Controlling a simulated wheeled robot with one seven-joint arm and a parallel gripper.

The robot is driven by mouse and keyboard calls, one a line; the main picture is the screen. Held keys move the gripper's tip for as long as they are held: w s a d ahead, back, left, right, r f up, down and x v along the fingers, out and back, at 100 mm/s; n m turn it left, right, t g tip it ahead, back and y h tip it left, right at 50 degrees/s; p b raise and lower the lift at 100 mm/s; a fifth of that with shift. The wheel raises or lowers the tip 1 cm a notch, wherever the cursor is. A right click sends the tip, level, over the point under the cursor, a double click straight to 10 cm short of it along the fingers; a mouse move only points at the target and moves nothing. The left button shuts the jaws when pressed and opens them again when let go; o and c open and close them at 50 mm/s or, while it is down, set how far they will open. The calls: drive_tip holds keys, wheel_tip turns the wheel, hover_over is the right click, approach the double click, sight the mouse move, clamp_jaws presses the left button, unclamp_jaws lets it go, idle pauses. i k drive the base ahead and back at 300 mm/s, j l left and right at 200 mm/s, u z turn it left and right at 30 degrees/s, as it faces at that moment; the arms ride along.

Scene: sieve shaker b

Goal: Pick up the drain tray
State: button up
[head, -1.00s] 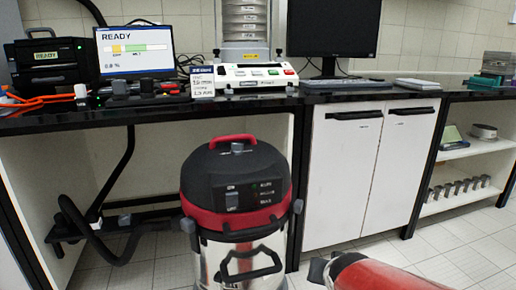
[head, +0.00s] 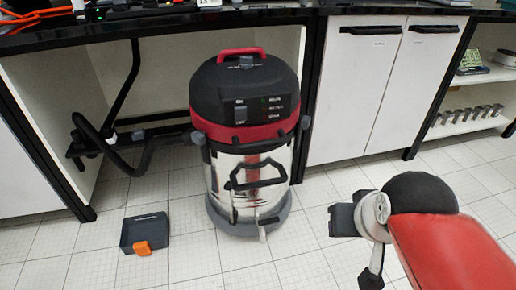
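The drain tray appears to be the small dark grey tray (head: 128,232) with an orange tab (head: 143,248) at its front. It lies on the tiled floor at the lower left in the head view, to the left of the vacuum. My gripper (head: 371,275) shows only in part at the lower right, below my wrist and red arm link. It is to the right of the vacuum, well apart from the tray. Its fingers are too small and partly hidden to show whether they are open or shut.
A black, red and steel vacuum (head: 250,150) stands on the floor between my arm and the tray. A black hose (head: 110,150) runs under the bench behind the tray. White cabinet doors (head: 385,90) are at the back right. The floor around the tray is clear.

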sight(141, 234)
drive_tip(key=u, duration=1.6)
drive_tip(key=i+j, duration=0.35)
drive_tip(key=j, duration=0.15)
drive_tip(key=i+j+z, duration=0.15)
drive_tip(key=j+z, duration=0.2)
drive_tip(key=i+j+z, duration=0.15)
drive_tip(key=j+z, duration=0.2)
drive_tip(key=i+j+z, duration=0.1)
drive_tip(key=j+z, duration=0.25)
drive_tip(key=i+l+z, duration=0.1)
drive_tip(key=i+z, duration=0.35)
